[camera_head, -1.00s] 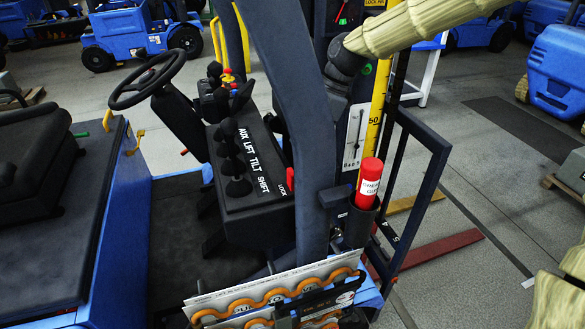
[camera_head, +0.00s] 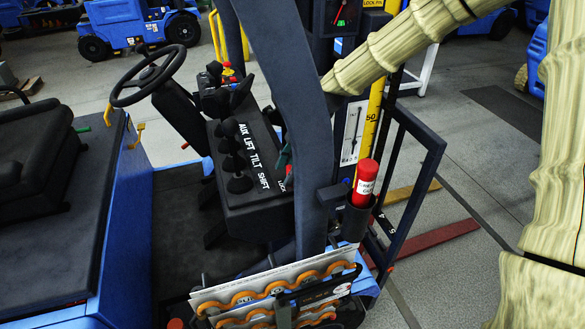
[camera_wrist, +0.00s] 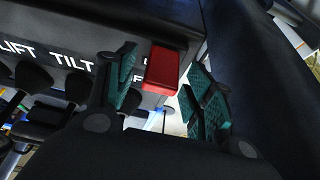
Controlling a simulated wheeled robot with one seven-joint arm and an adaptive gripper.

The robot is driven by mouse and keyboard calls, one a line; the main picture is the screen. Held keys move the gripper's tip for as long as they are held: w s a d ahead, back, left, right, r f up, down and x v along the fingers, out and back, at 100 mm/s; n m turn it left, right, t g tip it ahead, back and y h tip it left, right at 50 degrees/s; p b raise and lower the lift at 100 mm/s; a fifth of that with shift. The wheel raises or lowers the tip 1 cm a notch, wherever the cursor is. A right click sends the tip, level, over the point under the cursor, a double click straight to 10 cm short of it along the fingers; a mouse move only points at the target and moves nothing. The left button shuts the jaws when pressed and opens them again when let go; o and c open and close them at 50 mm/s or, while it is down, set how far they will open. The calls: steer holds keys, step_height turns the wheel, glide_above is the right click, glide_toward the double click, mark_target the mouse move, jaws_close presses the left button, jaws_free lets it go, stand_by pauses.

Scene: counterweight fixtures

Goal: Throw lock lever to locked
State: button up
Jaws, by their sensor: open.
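The lock lever has a red block handle, which sits between my fingers in the wrist view (camera_wrist: 166,68). In the head view only a small red piece of the lock lever (camera_head: 289,183) shows beside the dark pillar, at the right end of the lever console (camera_head: 262,205). My gripper (camera_wrist: 165,88) is open, with one teal finger on each side of the red handle. Contact with the handle cannot be made out.
A thick dark pillar (camera_head: 290,110) stands close to my gripper. Several black knobbed levers (camera_head: 238,160) line the console to the left. A steering wheel (camera_head: 148,75) is at left.

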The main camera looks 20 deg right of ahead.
steer(key=c, duration=1)
steer(key=shift+a+h, duration=0.15)
steer(key=shift+h, duration=0.25)
steer(key=shift+a+h, duration=0.3)
steer(key=shift+h, duration=0.4)
steer(key=shift+a+h, duration=0.2)
steer(key=shift+h, duration=0.3)
steer(key=o, duration=1)
steer(key=shift+f, duration=0.1)
